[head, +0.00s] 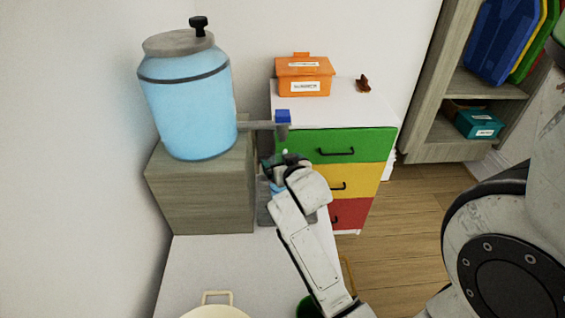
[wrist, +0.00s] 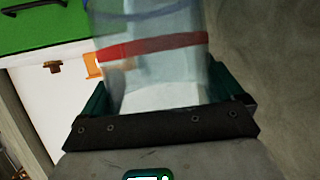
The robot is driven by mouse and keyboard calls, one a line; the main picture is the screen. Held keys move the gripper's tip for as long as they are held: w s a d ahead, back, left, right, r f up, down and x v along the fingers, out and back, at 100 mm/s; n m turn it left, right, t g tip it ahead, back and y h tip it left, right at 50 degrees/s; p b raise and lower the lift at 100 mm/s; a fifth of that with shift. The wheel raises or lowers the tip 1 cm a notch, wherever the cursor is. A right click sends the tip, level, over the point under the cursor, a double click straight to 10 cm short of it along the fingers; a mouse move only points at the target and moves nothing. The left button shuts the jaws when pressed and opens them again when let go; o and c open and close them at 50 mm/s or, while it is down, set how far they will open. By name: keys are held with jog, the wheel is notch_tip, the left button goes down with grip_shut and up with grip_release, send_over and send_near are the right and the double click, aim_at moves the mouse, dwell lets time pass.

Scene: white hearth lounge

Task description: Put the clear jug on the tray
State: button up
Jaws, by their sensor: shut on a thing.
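The clear jug (wrist: 155,75) fills the middle of the wrist view. It is see-through, with a red band around it and a blue line higher up. My gripper (wrist: 162,88) is shut on it, one teal finger at each side. In the head view my gripper (head: 280,168) is just below the tap, at the right of the wooden box. There the jug is mostly hidden by my wrist; a little pale blue shows beside it. A flat grey piece (head: 264,213) shows under my gripper; I cannot tell whether it is the tray.
A blue-filled dispenser (head: 188,105) stands on a wooden box (head: 205,200); its blue-topped tap (head: 283,118) reaches out right. Behind is a drawer unit (head: 350,143) with an orange box (head: 303,76) on top. A cream pot (head: 215,311) is at the white counter's (head: 200,265) near end.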

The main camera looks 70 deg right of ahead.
jog(key=shift+f, duration=0.1)
jog(key=o, duration=1.5)
jog(key=shift+r, duration=0.2)
jog(key=v, duration=1.2)
jog(key=shift+b, duration=0.35)
jog(key=shift+f, duration=0.1)
